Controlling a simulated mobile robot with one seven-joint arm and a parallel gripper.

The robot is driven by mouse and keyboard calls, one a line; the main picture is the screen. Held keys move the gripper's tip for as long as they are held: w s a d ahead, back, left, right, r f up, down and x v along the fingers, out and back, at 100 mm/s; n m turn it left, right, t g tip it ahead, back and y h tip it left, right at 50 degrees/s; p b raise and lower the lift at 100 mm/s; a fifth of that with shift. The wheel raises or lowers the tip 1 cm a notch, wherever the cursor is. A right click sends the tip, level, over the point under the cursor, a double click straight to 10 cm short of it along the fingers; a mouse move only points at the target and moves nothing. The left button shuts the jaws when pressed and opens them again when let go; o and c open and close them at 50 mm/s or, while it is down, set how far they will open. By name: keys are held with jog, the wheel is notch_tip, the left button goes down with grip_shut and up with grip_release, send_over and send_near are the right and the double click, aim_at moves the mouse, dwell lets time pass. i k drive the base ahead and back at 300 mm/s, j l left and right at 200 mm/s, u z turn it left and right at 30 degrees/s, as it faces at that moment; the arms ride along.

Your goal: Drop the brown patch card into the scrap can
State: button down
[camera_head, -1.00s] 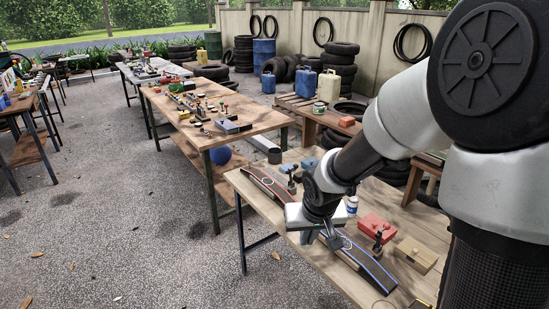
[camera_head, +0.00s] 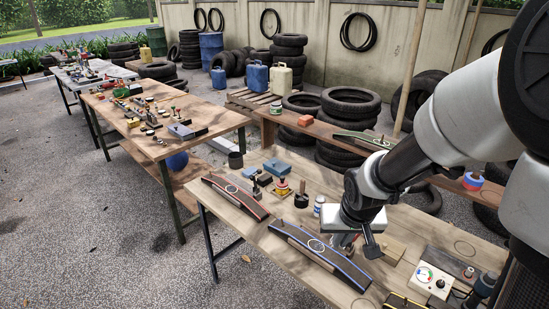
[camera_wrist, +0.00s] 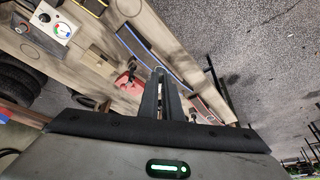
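My gripper (camera_head: 357,243) hangs above the near wooden table (camera_head: 232,212), over its right half. In the wrist view its two dark fingers (camera_wrist: 162,78) lie close together, with nothing visible between them. I cannot make out the brown patch card for sure. A tan block (camera_head: 391,247) lies on the table just behind my gripper, partly hidden by it. A dark open can (camera_head: 236,160) stands by the table's far left corner and may be the scrap can. A red block (camera_wrist: 130,82) shows beside the fingers in the wrist view.
A blue-edged curved strip (camera_head: 318,253) and a red-edged one (camera_head: 236,194) lie along the table's front. Small tools, a white pot (camera_head: 319,205) and a gauge box (camera_head: 433,281) stand around. A low bench (camera_head: 330,136) and tyres are behind. Gravel floor is open at left.

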aim_at(238, 164)
jog(key=i+j+z, duration=0.2)
jog(key=j+z, duration=0.2)
jog(key=i+j+z, duration=0.15)
jog(key=j+z, duration=0.25)
jog(key=i+j+z, duration=0.15)
jog(key=j, duration=0.3)
jog(key=j+z, duration=0.2)
jog(key=j, duration=0.2)
jog(key=j+z, duration=0.15)
jog(key=j, duration=0.8)
jog(key=i+j, duration=0.1)
jog(key=j, duration=1.2)
jog(key=j+z, duration=0.1)
jog(key=j, duration=1.25)
jog(key=i, duration=0.05)
